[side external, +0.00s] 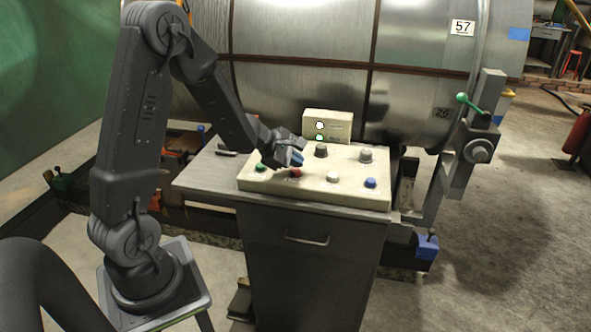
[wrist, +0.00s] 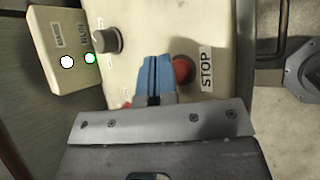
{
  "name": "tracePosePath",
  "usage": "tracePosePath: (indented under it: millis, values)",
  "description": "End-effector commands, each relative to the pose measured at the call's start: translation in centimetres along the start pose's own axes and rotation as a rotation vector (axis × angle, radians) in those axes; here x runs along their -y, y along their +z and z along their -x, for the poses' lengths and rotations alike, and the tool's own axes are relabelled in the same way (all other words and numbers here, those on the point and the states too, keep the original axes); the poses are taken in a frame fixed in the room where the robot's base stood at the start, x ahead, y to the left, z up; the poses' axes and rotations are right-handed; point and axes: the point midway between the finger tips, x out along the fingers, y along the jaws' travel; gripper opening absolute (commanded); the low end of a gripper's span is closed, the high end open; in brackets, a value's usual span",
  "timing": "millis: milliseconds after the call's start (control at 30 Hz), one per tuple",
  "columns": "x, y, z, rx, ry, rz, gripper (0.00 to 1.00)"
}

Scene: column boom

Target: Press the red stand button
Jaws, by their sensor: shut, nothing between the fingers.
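The red button (side external: 296,173) sits in the front row of the cream control panel (side external: 310,190), between a green button and a white one. In the wrist view the red button (wrist: 184,70) is beside a STOP label (wrist: 206,69), partly hidden behind my fingers. My gripper (side external: 294,158) is shut and empty, with blue fingertips just above and behind the red button in the side view. In the wrist view the fingertips (wrist: 153,72) are just left of the button. I cannot tell whether they touch it.
The panel also has a green button (side external: 261,168), a white button (side external: 333,177), a blue button (side external: 370,183) and two dark knobs (side external: 321,150) (side external: 366,155). A box with white and green lamps (side external: 340,126) stands behind. A large metal tank (side external: 300,50) is beyond.

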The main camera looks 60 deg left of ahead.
Motion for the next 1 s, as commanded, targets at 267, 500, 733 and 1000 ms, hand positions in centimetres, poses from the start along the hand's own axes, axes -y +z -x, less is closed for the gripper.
tracePosePath:
  millis: [267, 500, 733, 1000]
  values:
    - [0.05, -0.04, -0.07, 0.0, 0.0, 0.0, 0.0]
    - [0.19, -0.17, -0.27, 0.001, -0.001, -0.001, 0.0]
    - [0.33, -0.31, -0.46, 0.001, -0.001, 0.0, 0.0]
    - [0.49, -0.46, -0.67, 0.001, -0.001, 0.0, 0.0]
